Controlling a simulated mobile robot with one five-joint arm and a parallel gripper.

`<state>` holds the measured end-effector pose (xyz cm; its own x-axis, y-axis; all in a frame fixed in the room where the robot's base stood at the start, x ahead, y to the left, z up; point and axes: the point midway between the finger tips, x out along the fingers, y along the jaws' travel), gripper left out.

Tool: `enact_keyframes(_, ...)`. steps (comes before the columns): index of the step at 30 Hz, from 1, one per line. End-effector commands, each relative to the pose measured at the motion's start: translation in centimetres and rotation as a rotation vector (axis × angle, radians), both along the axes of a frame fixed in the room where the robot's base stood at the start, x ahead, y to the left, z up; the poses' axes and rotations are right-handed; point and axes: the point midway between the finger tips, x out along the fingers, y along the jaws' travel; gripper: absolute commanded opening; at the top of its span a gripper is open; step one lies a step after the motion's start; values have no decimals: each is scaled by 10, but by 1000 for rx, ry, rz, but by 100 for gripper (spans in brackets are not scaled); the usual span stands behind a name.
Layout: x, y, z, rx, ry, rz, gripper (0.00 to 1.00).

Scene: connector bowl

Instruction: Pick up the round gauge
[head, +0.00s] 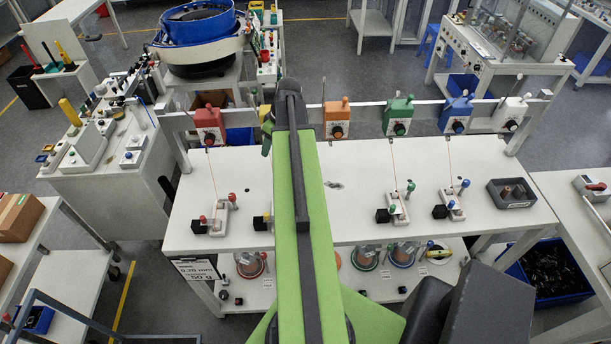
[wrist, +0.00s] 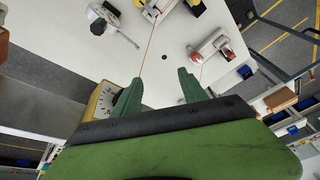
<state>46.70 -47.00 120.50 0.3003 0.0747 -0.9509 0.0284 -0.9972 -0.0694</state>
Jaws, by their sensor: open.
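The round gauge (wrist: 99,14) lies on the white table top (wrist: 150,58) in the upper left of the wrist view. It has a pale round face with dark parts, and a thin stem with a dark end points to lower right. My gripper (wrist: 160,88) is open, with its two green fingers apart and nothing between them. The gauge is beyond and left of the fingers, not touching them. In the head view my arm covers the middle of the table (head: 375,160); a small grey thing (head: 334,185) shows just right of it, too small to identify.
Tool hangers stand along the rail: red (head: 208,125), orange (head: 336,118), green (head: 398,116), blue (head: 456,114) and white. Thin strings run down from several to small fixtures. A dark tray (head: 511,193) is at the right. A yellow-edged dial box (wrist: 103,100) is beside my left finger.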

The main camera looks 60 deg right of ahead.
Motion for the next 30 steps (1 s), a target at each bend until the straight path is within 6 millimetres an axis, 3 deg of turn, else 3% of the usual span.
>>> enact_keyframes(1,-30,-34,1,-11,-22,-15,50)
enact_keyframes(3,-63,-65,2,-30,-49,-13,50)
enact_keyframes(6,-97,-92,4,-53,-75,-11,50)
enact_keyframes(9,-112,-104,5,-66,-87,-6,50)
enact_keyframes(17,-111,-105,-7,-68,-88,-3,50)
enact_keyframes(30,-76,-104,-97,-67,-87,-3,50)
